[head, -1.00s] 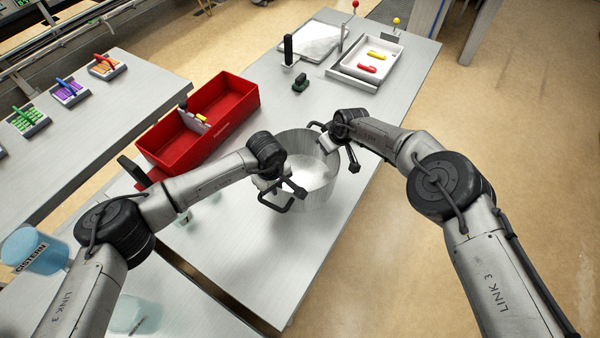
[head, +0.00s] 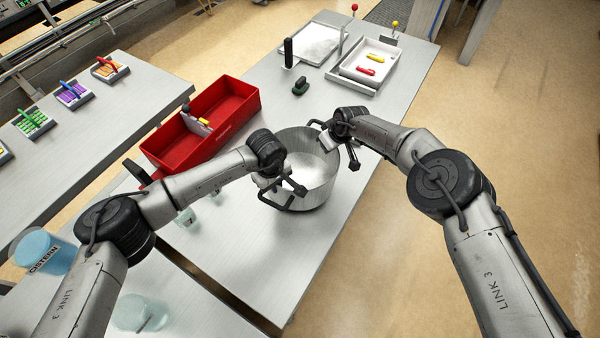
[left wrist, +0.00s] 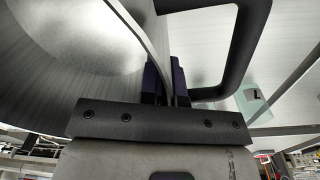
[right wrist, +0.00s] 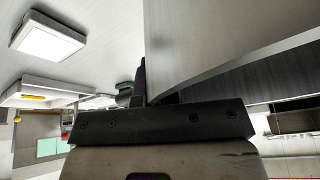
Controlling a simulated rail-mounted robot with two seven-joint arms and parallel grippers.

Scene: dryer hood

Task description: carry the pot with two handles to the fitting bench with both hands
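The steel pot (head: 318,188), whitish inside, is upright between my two arms over the long grey bench (head: 256,254). I cannot tell whether its base touches the bench. Its near-left dark handle (head: 275,200) shows; the far handle is partly hidden by my right gripper (head: 338,146). My left gripper (head: 280,185) is at the near-left rim; in the left wrist view its fingers (left wrist: 165,84) pinch the pot wall beside the handle (left wrist: 245,45). In the right wrist view the pot wall (right wrist: 225,45) sits against the one visible finger (right wrist: 140,80); the other is hidden behind it.
A red divided bin (head: 205,122) stands left of the pot. A blue cistern cup (head: 45,250) is at lower left. Open floor (head: 480,150) lies right.

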